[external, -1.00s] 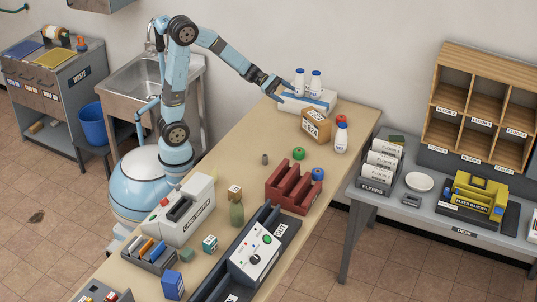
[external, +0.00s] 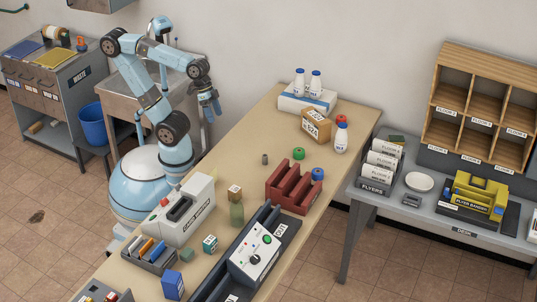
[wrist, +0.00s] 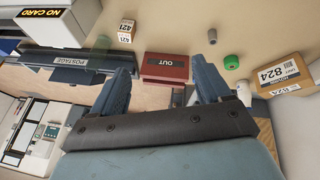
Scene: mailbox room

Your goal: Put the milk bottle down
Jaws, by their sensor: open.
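Two white milk bottles with blue caps (external: 299,82) (external: 316,84) stand upright side by side on a white and blue box (external: 298,103) at the table's far end. A third white bottle (external: 341,138) stands upright on the table near its right edge. My gripper (external: 209,113) hangs with its fingers pointing down, left of the table's far part and well away from all three bottles. Its fingers (wrist: 165,85) are spread apart and empty in the wrist view.
A brown parcel (external: 316,127) lies just in front of the white and blue box. The table's left far part is clear.

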